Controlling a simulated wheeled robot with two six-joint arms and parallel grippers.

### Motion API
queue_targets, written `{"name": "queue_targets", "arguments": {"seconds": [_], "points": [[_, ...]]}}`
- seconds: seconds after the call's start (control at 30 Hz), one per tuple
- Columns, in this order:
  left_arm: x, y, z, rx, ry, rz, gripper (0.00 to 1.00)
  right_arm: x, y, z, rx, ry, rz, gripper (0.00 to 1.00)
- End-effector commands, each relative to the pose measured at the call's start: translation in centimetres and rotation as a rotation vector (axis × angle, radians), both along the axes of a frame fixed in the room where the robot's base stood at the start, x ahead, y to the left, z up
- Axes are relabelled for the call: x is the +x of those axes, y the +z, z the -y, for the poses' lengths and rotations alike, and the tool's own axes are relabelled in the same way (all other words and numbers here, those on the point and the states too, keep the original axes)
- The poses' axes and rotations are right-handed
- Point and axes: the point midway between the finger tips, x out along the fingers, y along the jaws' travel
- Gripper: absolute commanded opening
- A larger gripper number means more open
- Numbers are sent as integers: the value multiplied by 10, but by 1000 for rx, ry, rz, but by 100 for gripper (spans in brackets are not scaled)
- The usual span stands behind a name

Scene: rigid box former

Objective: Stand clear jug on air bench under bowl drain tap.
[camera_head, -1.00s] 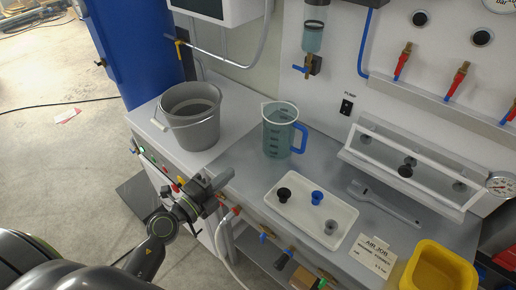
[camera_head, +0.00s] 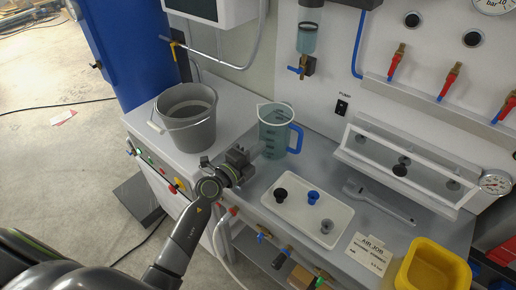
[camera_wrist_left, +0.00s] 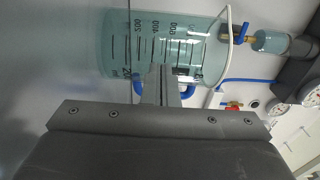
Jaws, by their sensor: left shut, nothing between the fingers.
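The clear jug (camera_head: 272,133) with a blue handle stands upright on the grey air bench (camera_head: 240,195), near the wall panel. The bowl (camera_head: 309,30) with its drain tap (camera_head: 301,70) hangs on the panel, above and to the right of the jug in the head view. My left gripper (camera_head: 253,155) is shut and empty, in front and to the left of the jug. In the left wrist view, the shut fingers (camera_wrist_left: 163,85) overlap the jug (camera_wrist_left: 150,45), whose graduations face the camera; contact cannot be told. My right gripper is out of view.
A grey bucket (camera_head: 185,135) stands left of the jug. A white tray (camera_head: 338,226) with black, blue and grey pieces lies in front. A clear-fronted rack (camera_head: 395,170), a grey tool (camera_head: 378,203) and a yellow bin (camera_head: 405,272) are to the right.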

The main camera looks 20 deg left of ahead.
Motion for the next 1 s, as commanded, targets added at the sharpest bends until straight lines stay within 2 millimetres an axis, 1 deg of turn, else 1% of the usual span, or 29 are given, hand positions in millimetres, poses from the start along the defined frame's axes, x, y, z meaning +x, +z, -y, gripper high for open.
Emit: {"name": "queue_targets", "arguments": {"seconds": [0.37,0.47,0.57,0.7,0.9,1.0], "points": [[3,0,1,0,0,0,0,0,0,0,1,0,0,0],[7,1,2,0,0,1,0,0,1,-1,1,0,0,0],[18,2,7,-2,0,2,0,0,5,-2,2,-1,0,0],[43,2,17,-1,-1,1,0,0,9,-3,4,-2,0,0],[78,0,31,-1,-1,1,0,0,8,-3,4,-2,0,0],[91,0,35,-1,0,1,0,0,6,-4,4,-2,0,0]]}}
